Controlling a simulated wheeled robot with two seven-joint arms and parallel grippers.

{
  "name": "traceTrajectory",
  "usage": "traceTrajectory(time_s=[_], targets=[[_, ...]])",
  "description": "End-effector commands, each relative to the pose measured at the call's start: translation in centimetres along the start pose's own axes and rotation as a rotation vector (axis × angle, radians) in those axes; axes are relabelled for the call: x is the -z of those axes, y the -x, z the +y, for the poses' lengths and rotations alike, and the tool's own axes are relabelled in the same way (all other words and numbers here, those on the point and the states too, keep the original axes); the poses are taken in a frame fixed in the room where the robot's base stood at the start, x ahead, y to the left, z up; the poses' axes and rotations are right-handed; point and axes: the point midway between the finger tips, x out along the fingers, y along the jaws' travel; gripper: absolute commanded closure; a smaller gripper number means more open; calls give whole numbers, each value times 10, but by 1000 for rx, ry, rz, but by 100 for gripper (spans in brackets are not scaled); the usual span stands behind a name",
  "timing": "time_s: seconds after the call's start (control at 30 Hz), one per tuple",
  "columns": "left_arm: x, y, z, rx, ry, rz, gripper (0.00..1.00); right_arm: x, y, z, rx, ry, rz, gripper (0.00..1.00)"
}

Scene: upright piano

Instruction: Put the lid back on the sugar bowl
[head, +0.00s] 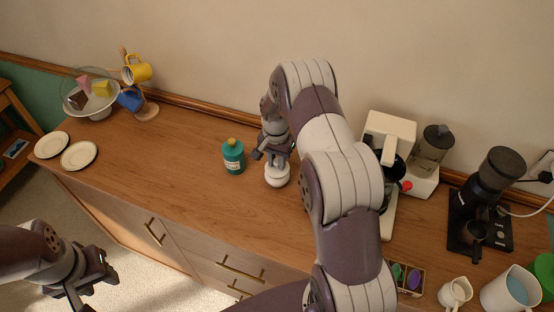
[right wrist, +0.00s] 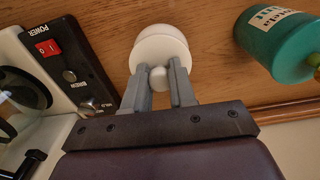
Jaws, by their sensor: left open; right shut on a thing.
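The white sugar bowl (head: 277,178) stands on the wooden sideboard, right of the teal bottle. My right gripper (head: 273,152) is directly above it, pointing down, and hides most of the bowl's top. In the right wrist view, its fingers (right wrist: 159,84) are shut on the small round knob of the white lid (right wrist: 159,50). The white bowl (right wrist: 153,30) shows just beyond the lid, and the two overlap. I cannot tell whether the lid touches the rim. My left gripper (head: 97,288) is open and empty, low in front of the sideboard.
The teal bottle (head: 233,157) stands close left of the bowl. A white coffee machine (head: 388,132), a black grinder (head: 488,190) and a small box (head: 408,280) are to the right. The left-middle top is clear.

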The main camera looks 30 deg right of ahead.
Motion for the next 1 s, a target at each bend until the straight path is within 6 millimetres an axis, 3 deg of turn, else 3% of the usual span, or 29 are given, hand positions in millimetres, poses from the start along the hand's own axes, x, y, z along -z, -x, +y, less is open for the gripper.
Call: traceTrajectory(time_s=[0.23,0.27,0.33,0.53,0.57,0.63,1.0], targets=[[0,0,0,0,0,0,57,0,0,0,0,0,0,100],[0,0,0,0,0,0,57,0,0,0,0,0,0,68],[0,0,0,0,0,0,57,0,0,0,0,0,0,45],[0,0,0,0,0,0,57,0,0,0,0,0,0,45],[0,0,0,0,0,0,57,0,0,0,0,0,0,42],[0,0,0,0,0,0,57,0,0,0,0,0,0,19],[0,3,0,0,0,0,57,0,4,0,0,0,0,19]])
